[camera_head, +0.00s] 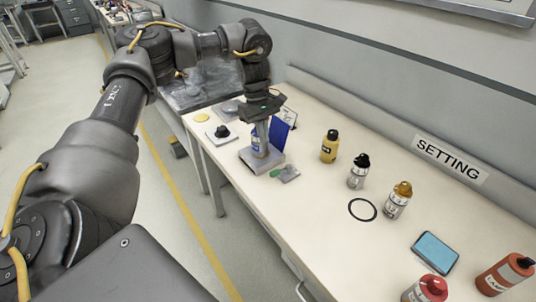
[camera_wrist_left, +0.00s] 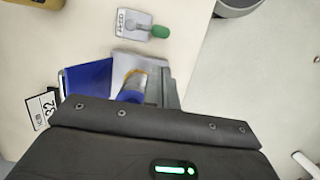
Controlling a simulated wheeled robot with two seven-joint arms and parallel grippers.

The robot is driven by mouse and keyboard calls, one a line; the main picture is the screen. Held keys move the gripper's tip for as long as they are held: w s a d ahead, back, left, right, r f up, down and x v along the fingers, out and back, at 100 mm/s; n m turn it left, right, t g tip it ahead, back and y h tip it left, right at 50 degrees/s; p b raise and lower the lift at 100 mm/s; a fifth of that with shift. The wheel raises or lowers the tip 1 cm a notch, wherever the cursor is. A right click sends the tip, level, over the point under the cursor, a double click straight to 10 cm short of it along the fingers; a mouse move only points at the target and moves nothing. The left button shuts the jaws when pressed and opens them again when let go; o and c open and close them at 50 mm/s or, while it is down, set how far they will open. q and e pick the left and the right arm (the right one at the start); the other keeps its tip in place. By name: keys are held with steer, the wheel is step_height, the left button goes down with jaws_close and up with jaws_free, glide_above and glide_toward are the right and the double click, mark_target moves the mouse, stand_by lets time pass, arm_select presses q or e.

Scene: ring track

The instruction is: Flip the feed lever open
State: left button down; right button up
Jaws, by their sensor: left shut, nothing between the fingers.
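The feed lever appears to be the small green-tipped handle (camera_head: 275,173) on a grey plate (camera_head: 290,176), on the bench just in front of a grey stand. In the left wrist view its green tip (camera_wrist_left: 160,31) points right from the marked plate (camera_wrist_left: 127,22). My left gripper (camera_head: 266,140) points down over the grey stand, behind the lever and apart from it. It is shut and empty; its fingertips are hard to make out against the stand. My right gripper is out of view.
A blue panel (camera_head: 281,132) and a blue-and-white bottle (camera_head: 256,147) are close by my left gripper.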

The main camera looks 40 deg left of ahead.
arm_select(q)
steer(key=p+x, duration=0.1)
steer(key=x, duration=0.7)
steer(key=shift+w+d+f, duration=0.1)
steer(key=shift+d+f, duration=0.05)
steer(key=shift+f, duration=0.2)
steer(key=shift+d+f, duration=0.1)
steer(key=shift+f, duration=0.45)
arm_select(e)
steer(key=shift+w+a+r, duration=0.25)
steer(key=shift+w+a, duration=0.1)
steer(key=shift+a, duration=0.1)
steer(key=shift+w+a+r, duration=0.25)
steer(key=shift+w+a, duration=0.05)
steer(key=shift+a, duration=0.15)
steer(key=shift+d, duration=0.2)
